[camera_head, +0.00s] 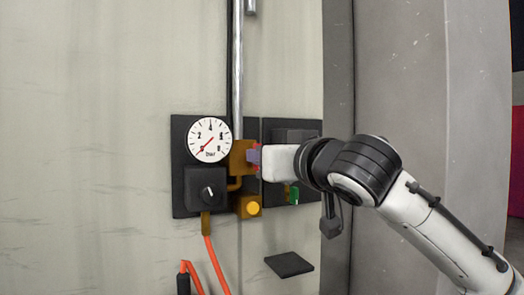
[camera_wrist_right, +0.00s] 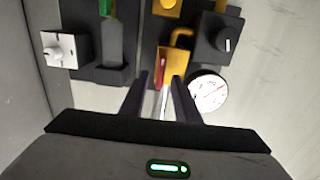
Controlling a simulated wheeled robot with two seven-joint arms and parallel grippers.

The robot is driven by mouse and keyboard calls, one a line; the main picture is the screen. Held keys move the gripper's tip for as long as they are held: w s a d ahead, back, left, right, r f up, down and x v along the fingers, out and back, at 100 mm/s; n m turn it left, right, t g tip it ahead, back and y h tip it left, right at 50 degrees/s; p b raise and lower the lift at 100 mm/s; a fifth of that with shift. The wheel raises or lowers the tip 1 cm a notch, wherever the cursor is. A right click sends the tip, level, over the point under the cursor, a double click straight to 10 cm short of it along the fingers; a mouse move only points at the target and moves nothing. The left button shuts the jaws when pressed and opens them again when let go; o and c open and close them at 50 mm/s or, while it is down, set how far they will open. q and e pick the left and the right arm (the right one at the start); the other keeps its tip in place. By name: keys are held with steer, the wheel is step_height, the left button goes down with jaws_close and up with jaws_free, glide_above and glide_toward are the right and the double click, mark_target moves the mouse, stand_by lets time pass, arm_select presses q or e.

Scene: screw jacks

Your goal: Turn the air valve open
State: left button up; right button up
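The air valve has a yellow body (camera_head: 240,158) on the metal pipe, with a thin red handle at its right side, mostly hidden by my gripper in the head view. In the right wrist view the red handle (camera_wrist_right: 160,73) stands edge-on beside the yellow body (camera_wrist_right: 176,62). My right gripper (camera_head: 255,156) reaches in from the right, level with the valve. In the wrist view its two fingers (camera_wrist_right: 160,88) are apart, with the handle between their tips. I cannot tell whether either finger touches it. My left gripper is not in view.
A round gauge (camera_head: 209,139) and a black knob box (camera_head: 206,190) sit left of the valve. A yellow button (camera_head: 252,208) is below it. A green switch (camera_head: 293,195) is lower right. Orange hose (camera_head: 216,265) hangs below, and a small black shelf (camera_head: 289,264) juts out.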

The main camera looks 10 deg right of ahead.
steer(key=shift+w+a, duration=0.25)
steer(key=shift+w, duration=1)
jaws_close()
